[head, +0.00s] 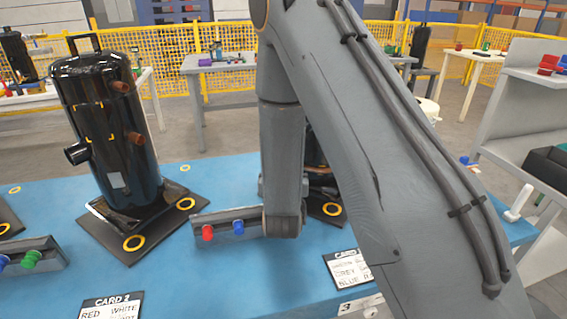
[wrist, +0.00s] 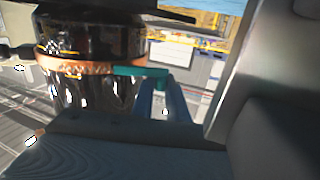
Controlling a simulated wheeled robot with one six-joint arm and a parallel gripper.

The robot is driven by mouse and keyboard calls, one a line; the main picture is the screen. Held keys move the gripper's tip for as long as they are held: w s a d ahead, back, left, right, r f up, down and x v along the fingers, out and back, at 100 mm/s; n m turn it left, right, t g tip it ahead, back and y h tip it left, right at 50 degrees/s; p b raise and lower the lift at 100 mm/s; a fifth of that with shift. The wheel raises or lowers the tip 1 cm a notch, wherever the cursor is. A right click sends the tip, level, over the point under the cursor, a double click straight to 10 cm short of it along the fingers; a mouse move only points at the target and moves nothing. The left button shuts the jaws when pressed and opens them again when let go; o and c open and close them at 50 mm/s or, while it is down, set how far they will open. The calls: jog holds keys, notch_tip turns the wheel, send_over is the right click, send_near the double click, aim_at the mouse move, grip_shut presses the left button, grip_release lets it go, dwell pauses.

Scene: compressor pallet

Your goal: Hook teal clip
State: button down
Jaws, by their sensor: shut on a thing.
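In the wrist view a teal clip (wrist: 140,71) sits at the right end of a copper-orange band (wrist: 85,65). The band runs across the front of a glossy black compressor (wrist: 95,95). My gripper (wrist: 163,84) has its blue-grey fingers at the clip's right end and is shut on it. Whether the clip is hooked onto anything cannot be told. In the head view my arm hides the gripper, the clip and most of a compressor (head: 319,178) behind it.
Another black compressor (head: 108,140) stands at left on the blue pallet top (head: 200,285). A grey rack (head: 240,222) holds a red and a blue knob. Cards (head: 112,306) lie at the front. A grey shelf (head: 535,90) stands at right.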

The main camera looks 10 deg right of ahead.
jog(key=shift+w, duration=0.1)
dwell(0.3)
jog(key=c, duration=1.7)
grip_release()
jog(key=shift+c, duration=0.2)
jog(key=b+v, duration=0.1)
jog(key=v, duration=0.7)
jog(key=shift+a, duration=0.15)
